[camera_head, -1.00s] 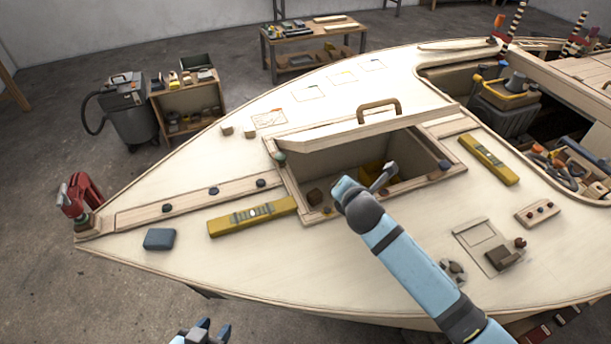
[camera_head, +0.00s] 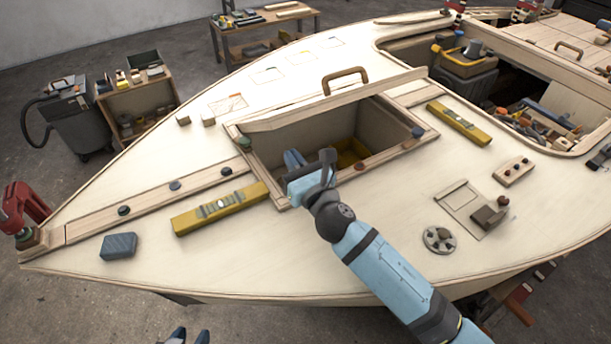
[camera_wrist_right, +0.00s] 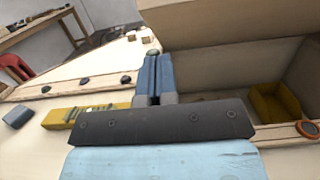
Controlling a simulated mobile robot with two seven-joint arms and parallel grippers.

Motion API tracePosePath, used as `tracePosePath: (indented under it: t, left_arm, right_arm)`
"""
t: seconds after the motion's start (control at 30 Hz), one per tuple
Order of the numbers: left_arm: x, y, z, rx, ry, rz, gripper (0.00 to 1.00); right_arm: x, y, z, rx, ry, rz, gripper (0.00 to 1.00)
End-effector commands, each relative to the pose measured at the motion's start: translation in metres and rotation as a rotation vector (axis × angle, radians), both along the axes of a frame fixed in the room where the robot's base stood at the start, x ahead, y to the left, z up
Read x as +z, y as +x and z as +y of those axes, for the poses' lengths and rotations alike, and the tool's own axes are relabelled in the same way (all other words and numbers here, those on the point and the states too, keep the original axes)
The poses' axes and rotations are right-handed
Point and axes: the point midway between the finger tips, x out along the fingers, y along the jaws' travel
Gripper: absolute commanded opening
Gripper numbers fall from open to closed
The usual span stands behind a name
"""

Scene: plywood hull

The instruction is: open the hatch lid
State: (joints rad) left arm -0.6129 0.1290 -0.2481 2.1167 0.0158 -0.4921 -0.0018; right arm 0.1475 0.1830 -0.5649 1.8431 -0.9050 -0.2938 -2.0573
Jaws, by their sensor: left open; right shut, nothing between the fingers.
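The pale wooden hatch lid (camera_head: 335,104) stands raised along the far side of the hatch opening (camera_head: 386,124), tilted up from the deck. Its brown handle (camera_head: 345,78) is on top. In the right wrist view the lid (camera_wrist_right: 225,20) fills the upper right. My right gripper (camera_head: 293,160) is shut and empty, at the near left part of the opening, below the lid. In the right wrist view its blue fingers (camera_wrist_right: 153,75) are together; whether they touch the lid cannot be told. My left gripper (camera_head: 188,336) is open and empty at the bottom edge, away from the hatch.
A yellow level (camera_head: 220,208) lies left of the opening and another (camera_head: 459,122) right of it. A blue-grey block (camera_head: 118,246) lies on the left deck. A yellow item (camera_head: 352,155) lies inside the hatch. The near deck is mostly clear.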

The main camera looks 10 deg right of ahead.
Motion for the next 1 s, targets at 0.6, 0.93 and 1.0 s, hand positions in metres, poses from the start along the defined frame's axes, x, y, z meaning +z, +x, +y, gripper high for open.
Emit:
tracePosePath:
  t: [0.6, 0.93, 1.0]
  left_arm:
    - [0.004, 0.000, 0.001, 0.003, -0.002, 0.006, 0.43]
    - [0.013, 0.000, 0.001, 0.005, -0.004, 0.008, 0.43]
    - [0.020, 0.000, 0.002, 0.007, -0.007, 0.012, 0.43]
  right_arm:
    - [0.033, 0.029, 0.011, 0.000, 0.002, 0.002, 0.00]
    - [0.041, 0.032, 0.011, 0.000, -0.004, 0.013, 0.00]
    - [0.047, 0.033, 0.012, 0.000, -0.009, 0.024, 0.00]
